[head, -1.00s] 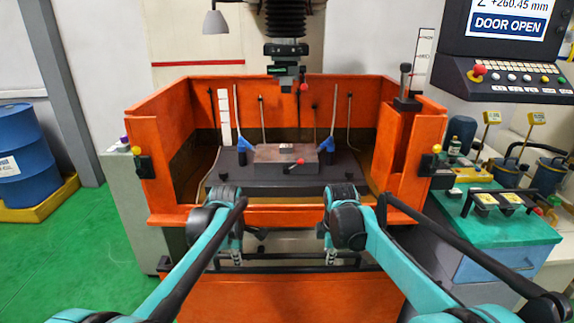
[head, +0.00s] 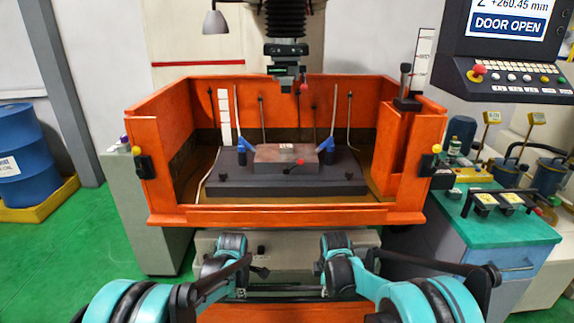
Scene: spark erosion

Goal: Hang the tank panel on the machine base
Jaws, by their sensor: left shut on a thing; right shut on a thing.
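The tank panel (head: 285,313) is an orange plate at the bottom of the head view, with only its upper part in frame. A dark bar (head: 284,291) runs across just above it, between my grippers. My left gripper (head: 241,287) and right gripper (head: 325,288) are shut at this bar's two ends, mostly hidden behind my wrists. The machine base (head: 290,243) is grey and shows beyond the grippers, under the open front of the orange tank. The panel looks apart from the base, on my side of it. Its lower edge is out of view.
A teal-topped cabinet (head: 505,225) stands right, a blue drum (head: 20,160) left. Green floor (head: 70,250) is free at left.

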